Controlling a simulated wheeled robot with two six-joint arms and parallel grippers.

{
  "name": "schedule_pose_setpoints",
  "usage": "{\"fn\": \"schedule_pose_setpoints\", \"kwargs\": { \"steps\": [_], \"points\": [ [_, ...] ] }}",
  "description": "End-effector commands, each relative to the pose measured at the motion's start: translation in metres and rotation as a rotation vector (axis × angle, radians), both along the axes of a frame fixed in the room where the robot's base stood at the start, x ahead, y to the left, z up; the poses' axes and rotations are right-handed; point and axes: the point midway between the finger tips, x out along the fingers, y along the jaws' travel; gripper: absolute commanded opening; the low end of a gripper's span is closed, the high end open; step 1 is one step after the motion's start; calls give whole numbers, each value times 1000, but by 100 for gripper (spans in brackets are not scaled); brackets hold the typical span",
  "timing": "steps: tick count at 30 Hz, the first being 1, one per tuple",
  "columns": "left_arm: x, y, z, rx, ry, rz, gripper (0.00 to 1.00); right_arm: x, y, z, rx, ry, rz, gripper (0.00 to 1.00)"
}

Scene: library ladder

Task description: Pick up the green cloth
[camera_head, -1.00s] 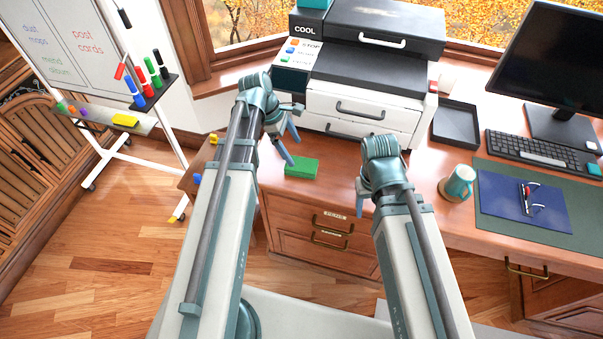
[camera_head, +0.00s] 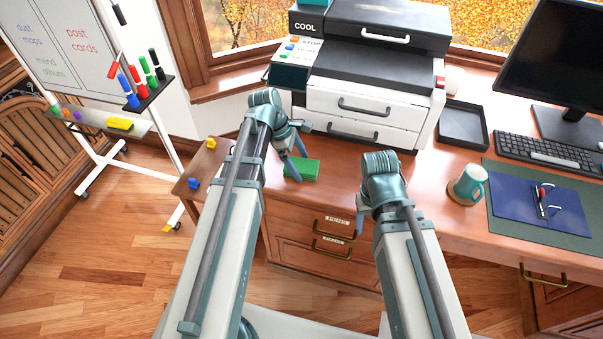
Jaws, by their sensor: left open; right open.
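The green cloth (camera_head: 306,169) is a small, flat, folded rectangle on the wooden desk, in front of the printer. My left gripper (camera_head: 298,161) is open at the cloth's left end. One blue finger overlaps the cloth's left part in the picture, and I cannot tell whether it touches. Nothing shows between its fingers. My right gripper (camera_head: 361,212) is open near the desk's front edge, to the right of and nearer than the cloth. Its wrist hides most of its fingers.
The printer (camera_head: 365,112) stands behind the cloth. A black tray (camera_head: 464,124), a teal mug (camera_head: 467,185) and a blue folder (camera_head: 515,205) lie to the right. Yellow and blue pieces (camera_head: 193,184) sit on a ledge at left. A whiteboard stand (camera_head: 166,150) is further left.

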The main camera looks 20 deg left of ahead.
Motion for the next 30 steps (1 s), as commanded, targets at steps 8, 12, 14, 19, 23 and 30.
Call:
{"fn": "schedule_pose_setpoints", "kwargs": {
  "steps": [8, 12, 14, 19, 23, 30],
  "points": [
    [0, 0, 1, 0, 0, 0, 100, 0, 0, 1, 0, 0, 0, 58],
    [0, 0, 0, 0, 0, 1, 100, 0, 0, 0, 0, 0, 0, 58],
    [0, 0, -1, 0, 0, 1, 100, 0, 0, -1, 0, 0, 0, 58],
    [0, 0, -4, 0, 0, 1, 100, 0, 0, -4, 0, 0, 0, 58],
    [0, 0, -5, 0, 0, 1, 100, 0, 0, -5, 0, 0, 0, 58],
    [0, 0, -4, 0, 0, 1, 98, 0, 0, -4, 0, 0, 0, 58]
  ]
}}
